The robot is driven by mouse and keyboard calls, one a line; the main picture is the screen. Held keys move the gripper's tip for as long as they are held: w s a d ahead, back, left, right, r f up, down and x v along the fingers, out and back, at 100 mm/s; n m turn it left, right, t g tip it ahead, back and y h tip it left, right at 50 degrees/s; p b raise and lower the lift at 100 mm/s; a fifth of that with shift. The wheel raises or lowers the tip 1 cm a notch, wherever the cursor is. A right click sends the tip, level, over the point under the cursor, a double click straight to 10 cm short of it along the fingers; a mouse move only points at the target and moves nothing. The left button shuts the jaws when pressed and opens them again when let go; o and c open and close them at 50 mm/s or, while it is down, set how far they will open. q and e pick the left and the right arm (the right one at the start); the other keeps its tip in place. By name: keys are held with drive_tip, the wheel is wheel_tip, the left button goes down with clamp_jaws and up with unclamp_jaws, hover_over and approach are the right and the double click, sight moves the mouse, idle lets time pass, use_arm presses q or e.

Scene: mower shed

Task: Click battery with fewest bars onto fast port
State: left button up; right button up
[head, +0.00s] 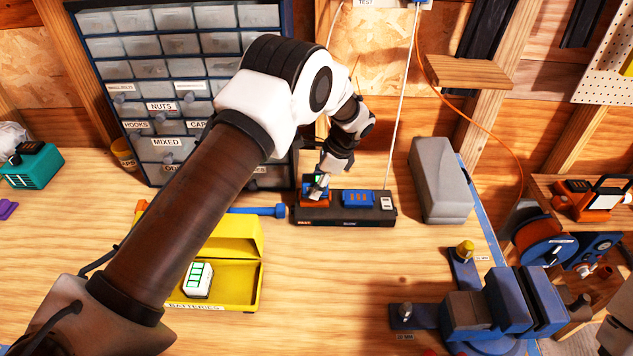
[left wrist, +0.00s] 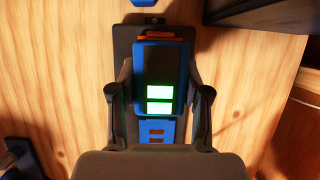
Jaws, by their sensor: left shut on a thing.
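The dark charger (head: 345,217) lies on the bench with an orange left port and a blue right port (head: 358,198). My left gripper (head: 318,187) is shut on a battery over the orange port. In the left wrist view the gripper (left wrist: 160,92) grips this blue battery (left wrist: 168,63) from both sides; it shows two lit green bars. An orange edge shows beyond it, and the charger's blue port (left wrist: 155,130) shows below it. I cannot tell whether the battery is fully seated. A white battery (head: 198,280) with several green bars stands in the yellow box (head: 240,240).
A grey box (head: 440,182) stands right of the charger. A blue vise (head: 500,310) sits at front right. A drawer cabinet (head: 150,90) stands behind at left. A blue-handled tool (head: 262,211) lies left of the charger. The bench front of the charger is clear.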

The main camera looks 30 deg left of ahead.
use_arm(q)
drive_tip(key=shift+f+b, duration=0.3)
drive_tip(key=shift+f, duration=0.4)
idle(0.4)
drive_tip(key=o, duration=1.4)
drive_tip(key=shift+c, duration=0.2)
drive_tip(key=shift+s, duration=0.1)
drive_tip(key=v, duration=1.2)
